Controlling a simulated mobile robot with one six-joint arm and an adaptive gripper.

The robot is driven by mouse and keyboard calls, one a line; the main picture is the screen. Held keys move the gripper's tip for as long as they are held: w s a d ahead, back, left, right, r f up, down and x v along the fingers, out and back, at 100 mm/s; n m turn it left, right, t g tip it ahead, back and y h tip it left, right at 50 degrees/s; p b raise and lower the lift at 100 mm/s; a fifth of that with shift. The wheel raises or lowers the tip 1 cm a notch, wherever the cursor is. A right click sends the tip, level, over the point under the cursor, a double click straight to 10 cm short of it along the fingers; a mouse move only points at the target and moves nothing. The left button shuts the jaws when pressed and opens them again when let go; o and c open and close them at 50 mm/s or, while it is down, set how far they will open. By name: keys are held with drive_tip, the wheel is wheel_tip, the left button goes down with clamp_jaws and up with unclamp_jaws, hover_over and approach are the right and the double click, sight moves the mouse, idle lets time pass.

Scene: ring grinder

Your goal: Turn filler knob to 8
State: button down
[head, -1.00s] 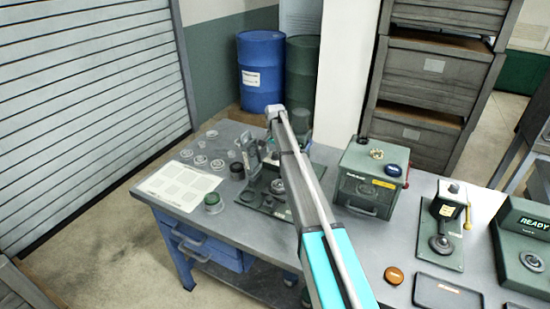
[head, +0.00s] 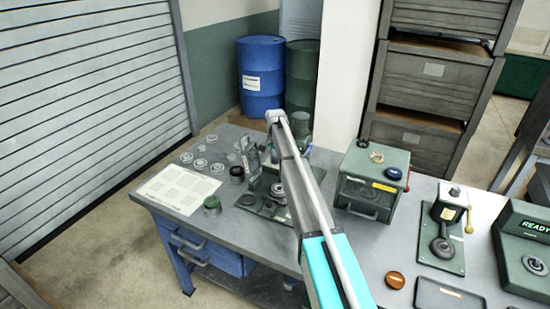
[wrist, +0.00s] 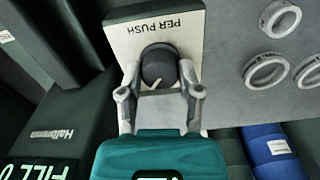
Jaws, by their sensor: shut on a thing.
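The filler knob (wrist: 158,62) is a dark round knob on a pale plate (wrist: 190,32) marked "PER PUSH" in the wrist view. A white pointer line on it points toward the lower left of the picture. No scale numbers are readable around it. My gripper (wrist: 159,82) has one finger on each side of the knob and is shut on it. A dark green box beside the plate has a display (wrist: 38,170) with green text that reads "FILL" and a cut-off character. In the head view my arm hides the knob and my gripper.
Several metal rings (wrist: 280,18) lie right of the plate in the wrist view. In the head view, the grey workbench (head: 345,262) holds a green box with knobs (head: 372,180), a lever press (head: 446,225) and a "READY" display (head: 527,228). Blue (head: 262,75) and green drums stand behind.

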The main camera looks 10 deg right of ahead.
drive_tip(key=shift+n, duration=0.4)
drive_tip(key=n, duration=0.3)
drive_tip(key=shift+n, duration=2)
drive_tip(key=shift+c, duration=1.3)
unclamp_jaws()
drive_tip(key=shift+m, duration=0.3)
